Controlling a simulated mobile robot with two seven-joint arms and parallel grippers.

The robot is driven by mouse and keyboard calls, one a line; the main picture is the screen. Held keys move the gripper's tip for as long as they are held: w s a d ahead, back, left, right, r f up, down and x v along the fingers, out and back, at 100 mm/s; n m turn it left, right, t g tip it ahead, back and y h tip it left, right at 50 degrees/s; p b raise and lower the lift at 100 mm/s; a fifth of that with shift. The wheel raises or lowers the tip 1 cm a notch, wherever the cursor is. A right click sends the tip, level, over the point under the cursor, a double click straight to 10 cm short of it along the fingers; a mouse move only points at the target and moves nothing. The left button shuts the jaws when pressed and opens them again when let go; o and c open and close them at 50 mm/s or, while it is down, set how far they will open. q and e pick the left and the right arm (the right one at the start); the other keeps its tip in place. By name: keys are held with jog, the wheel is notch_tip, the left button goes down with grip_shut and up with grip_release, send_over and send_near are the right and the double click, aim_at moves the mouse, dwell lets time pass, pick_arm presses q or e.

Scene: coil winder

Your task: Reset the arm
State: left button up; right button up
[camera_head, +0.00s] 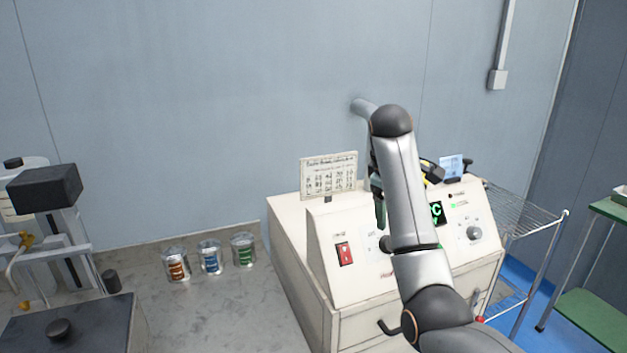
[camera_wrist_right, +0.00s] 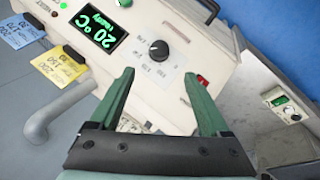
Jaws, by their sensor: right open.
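My right arm (camera_head: 405,190) rises from the lower right in the head view and stands in front of a cream control cabinet (camera_head: 290,225). Its gripper is mostly hidden behind the arm there. In the right wrist view the right gripper (camera_wrist_right: 160,98) has its two green fingers spread wide, with nothing between them. The fingers are in front of the cabinet's panel, which shows a dark knob (camera_wrist_right: 159,50) and a green-lit display (camera_wrist_right: 94,30) reading 20 °C. Whether the fingers touch the panel cannot be told. My left gripper is not in view.
A red rocker switch (camera_head: 345,254) and a printed card (camera_head: 328,176) are on the cabinet. Several cans (camera_head: 210,258) stand on the grey bench to its left. A dark-topped machine (camera_head: 45,190) stands far left. A wire rack (camera_head: 540,240) is on the right.

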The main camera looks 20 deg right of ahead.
jog(key=s+a+f+m, duration=0.15)
jog(key=s+f, duration=0.45)
jog(key=f, duration=0.6)
jog(key=s+a+f+m, duration=0.15)
jog(key=s+f, duration=0.45)
jog(key=f, duration=0.6)
jog(key=s+a+f+y, duration=0.1)
jog(key=s+a+f, duration=0.15)
jog(key=s, duration=0.55)
jog(key=s+a+f+m+y, duration=0.15)
jog(key=s+a, duration=0.25)
jog(key=s, duration=0.4)
jog(key=s+a+f+y, duration=0.15)
jog(key=s+a, duration=0.25)
jog(key=s, duration=0.4)
jog(key=w+a+f+t+y, duration=0.1)
jog(key=w+a+f+t, duration=0.1)
jog(key=f, duration=0.3)
jog(key=w+a+f+t, duration=0.2)
jog(key=f+t, duration=0.1)
jog(key=f, duration=0.3)
jog(key=shift+w+t+y, duration=0.15)
jog(key=shift+t+y, duration=0.25)
jog(key=shift+f, duration=0.1)
